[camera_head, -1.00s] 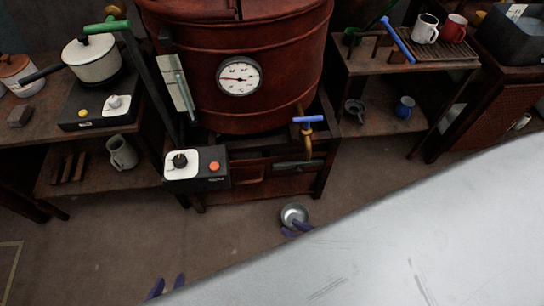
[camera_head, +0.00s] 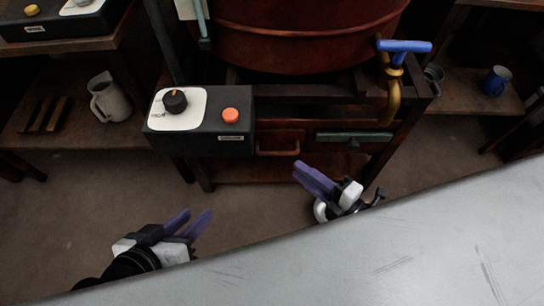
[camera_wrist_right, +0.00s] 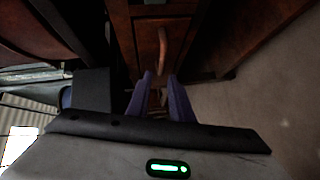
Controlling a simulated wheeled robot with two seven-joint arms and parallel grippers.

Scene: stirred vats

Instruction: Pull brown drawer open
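The brown drawer (camera_head: 281,139) sits in the wooden stand under the red-brown vat. Its front looks flush with the stand, and its brown bar handle (camera_head: 278,151) shows. In the right wrist view the handle (camera_wrist_right: 163,42) lies just beyond my fingertips. My right gripper (camera_head: 302,172) is in front of the stand, below and right of the handle. Its purple fingers (camera_wrist_right: 160,76) are apart with nothing between them. My left gripper (camera_head: 197,214) is lower left over the floor, its fingers apart and empty.
A control box (camera_head: 203,146) with a dial and orange button juts out left of the drawer. A brass tap (camera_head: 392,100) with a blue handle hangs at the right. A pale grey surface (camera_head: 400,260) fills the lower right.

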